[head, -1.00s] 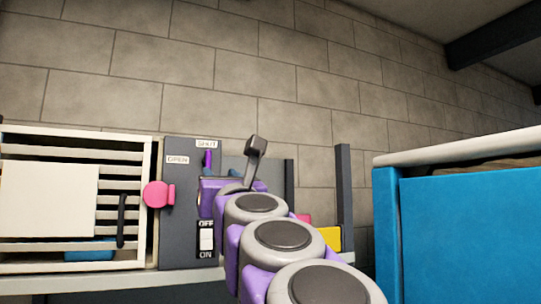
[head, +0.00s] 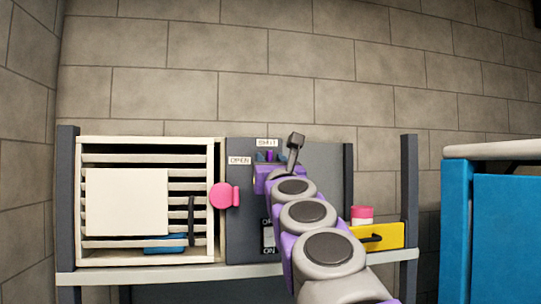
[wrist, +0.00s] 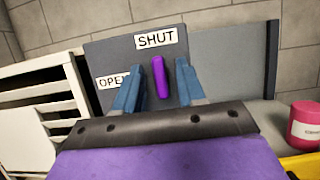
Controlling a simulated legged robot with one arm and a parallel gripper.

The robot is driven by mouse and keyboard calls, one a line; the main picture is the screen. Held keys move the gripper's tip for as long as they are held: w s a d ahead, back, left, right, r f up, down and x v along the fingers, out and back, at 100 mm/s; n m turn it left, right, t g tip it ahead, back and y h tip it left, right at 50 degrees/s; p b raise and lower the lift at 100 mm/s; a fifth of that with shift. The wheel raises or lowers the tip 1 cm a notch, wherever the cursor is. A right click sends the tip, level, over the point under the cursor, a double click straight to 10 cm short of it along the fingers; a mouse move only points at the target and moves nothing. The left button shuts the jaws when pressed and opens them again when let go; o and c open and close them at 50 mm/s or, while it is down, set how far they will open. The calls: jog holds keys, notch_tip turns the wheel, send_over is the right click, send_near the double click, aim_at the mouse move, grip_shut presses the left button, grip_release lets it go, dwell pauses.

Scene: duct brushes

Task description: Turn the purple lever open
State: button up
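The purple lever (wrist: 160,77) stands nearly upright on a dark grey panel (wrist: 105,50), its top just below the SHUT label (wrist: 157,38). The OPEN label (wrist: 113,81) is to its left and lower. In the wrist view my gripper (wrist: 156,85) is open, with one blue finger on each side of the lever and visible gaps between. Whether the fingers reach around the lever in depth I cannot tell. In the head view the lever (head: 269,155) shows small beyond my arm, which hides part of the panel.
A white slatted cabinet (head: 215,192) with a pink knob (head: 224,196) stands left of the panel. An OFF/ON switch (head: 268,237) is below. A pink jar (head: 362,214) and yellow drawer (head: 384,235) are to the right.

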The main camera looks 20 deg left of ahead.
jog(key=shift+c, duration=0.3)
grip_shut()
